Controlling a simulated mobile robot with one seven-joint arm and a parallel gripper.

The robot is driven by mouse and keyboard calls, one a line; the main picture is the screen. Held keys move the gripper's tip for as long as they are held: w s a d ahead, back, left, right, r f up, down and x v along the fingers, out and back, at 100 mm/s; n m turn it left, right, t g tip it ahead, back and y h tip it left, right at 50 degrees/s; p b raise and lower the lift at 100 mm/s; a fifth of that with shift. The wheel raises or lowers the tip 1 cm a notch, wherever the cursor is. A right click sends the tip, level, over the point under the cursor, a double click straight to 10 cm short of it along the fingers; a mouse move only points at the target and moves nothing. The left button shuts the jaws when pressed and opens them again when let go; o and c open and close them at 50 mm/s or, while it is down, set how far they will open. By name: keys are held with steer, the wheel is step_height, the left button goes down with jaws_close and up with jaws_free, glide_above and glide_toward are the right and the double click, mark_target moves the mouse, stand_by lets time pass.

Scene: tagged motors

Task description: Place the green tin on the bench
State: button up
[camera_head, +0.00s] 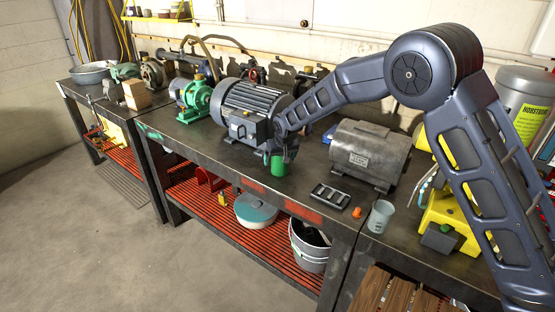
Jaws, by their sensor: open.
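A small green tin (278,166) shows on the dark metal bench (309,177), near its front edge, in front of the large dark motor. It looks upright, with its base at or very near the bench top. My arm reaches in from the right, and my gripper (274,153) points down at the top of the tin. The jaws are open around or just above the tin's rim; they are small and partly hidden, so I cannot tell if they touch it.
A dark finned motor (250,107) stands left of my gripper and a grey motor (370,153) right. A black slotted tray (330,196), an orange plug (357,212) and a grey cup (381,216) stand near the front edge. A red lower shelf (236,228) holds a bucket (310,247).

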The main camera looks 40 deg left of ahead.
steer(key=v, duration=1.2)
steer(key=shift+r, duration=0.15)
steer(key=shift+a, duration=0.1)
